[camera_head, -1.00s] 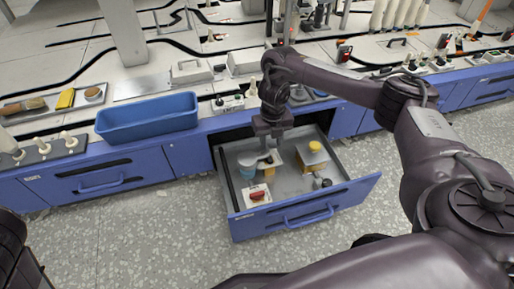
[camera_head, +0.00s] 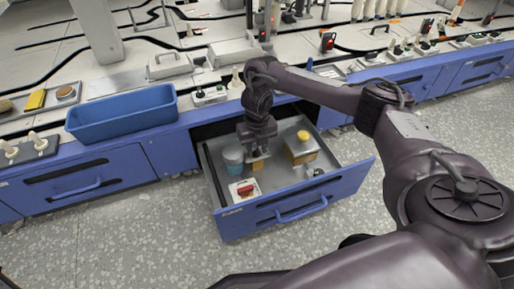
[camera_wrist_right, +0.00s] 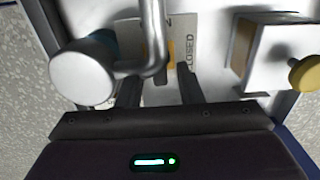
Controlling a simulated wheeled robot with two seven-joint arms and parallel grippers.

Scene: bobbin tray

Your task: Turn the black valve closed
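My right gripper (camera_head: 258,158) is low inside the open blue drawer (camera_head: 285,213). In the right wrist view its two dark fingers (camera_wrist_right: 160,88) are apart, with the end of a bent silver pipe (camera_wrist_right: 157,45) between or just beyond them. I cannot tell whether they touch it. A "CLOSED" label (camera_wrist_right: 190,45) lies just beyond the right finger. I cannot clearly make out a black valve; a small dark fitting (camera_head: 316,172) sits at the drawer's right side. A red-handled switch on a white plate (camera_head: 244,190) is near the drawer front. My left gripper is out of view.
A light-blue cylinder (camera_head: 233,158) stands left of the gripper, and a box with a yellow knob (camera_head: 302,146) stands right of it. A blue bin (camera_head: 122,113) is on the bench. The grey floor in front is clear.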

